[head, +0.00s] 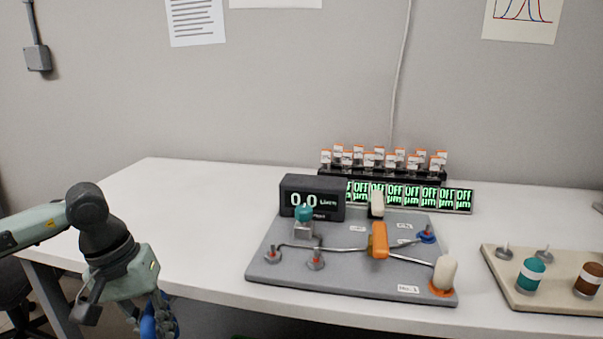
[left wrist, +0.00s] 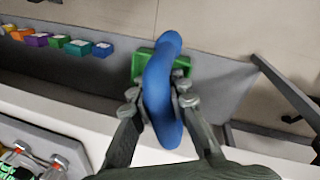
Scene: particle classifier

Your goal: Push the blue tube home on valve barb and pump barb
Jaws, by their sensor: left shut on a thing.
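My left gripper (left wrist: 158,108) is shut on the blue tube (left wrist: 160,90), a thick curved piece that fills the middle of the left wrist view. In the head view the blue tube (head: 149,326) shows at the bottom edge with my left gripper (head: 160,318), in front of the table's left part and away from the board. The grey board (head: 350,285) on the table carries metal barbs, an orange block (head: 379,240), a teal-topped valve (head: 304,214) and white cylinders. I cannot tell which barbs are the valve barb and pump barb. My right gripper is not in view.
A black display (head: 312,185) reading 0.0 and a row of green OFF displays (head: 412,197) stand behind the board. A beige board (head: 540,285) with teal and brown jars is at right. The table's left part (head: 190,210) is clear.

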